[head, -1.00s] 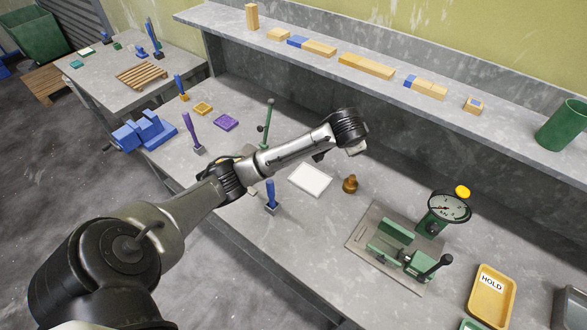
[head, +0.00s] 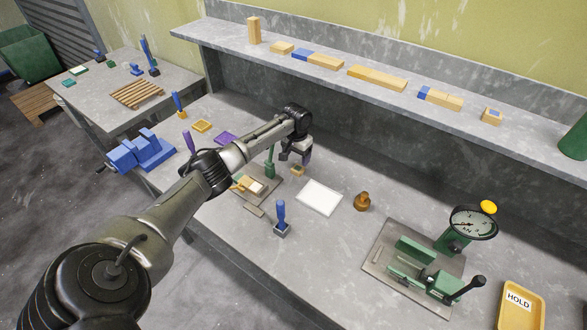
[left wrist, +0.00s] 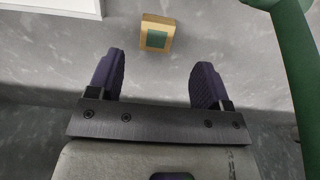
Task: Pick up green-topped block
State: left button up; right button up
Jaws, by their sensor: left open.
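The green-topped block (head: 297,170) is a small wooden block with a green square on top. It sits on the bench just below my left gripper (head: 296,158) in the head view. In the left wrist view the block (left wrist: 157,35) lies ahead of the gap between the two purple fingers of my left gripper (left wrist: 157,78). The fingers are wide apart, with nothing between them, and do not touch the block. My right gripper is not in view.
A green lever post (head: 270,163) stands close to the block's left, and shows at the right in the left wrist view (left wrist: 292,45). A white tray (head: 319,197) lies to the block's right, then a brown knob-shaped piece (head: 362,202). A shelf (head: 390,92) runs behind, above the bench.

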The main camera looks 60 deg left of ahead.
aim_at(297, 169)
pick_arm(q)
notch_tip(297, 169, down, 2)
jog(key=shift+d, duration=0.15)
jog(key=shift+d+f+b, duration=0.1)
jog(key=shift+f+b, duration=0.55)
jog(key=shift+f, duration=1.7)
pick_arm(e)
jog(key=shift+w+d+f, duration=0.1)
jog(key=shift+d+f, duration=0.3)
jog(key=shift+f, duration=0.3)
pick_arm(q)
jog(key=shift+c, duration=0.2)
jog(key=shift+c, duration=0.8)
jog(key=c, duration=0.8)
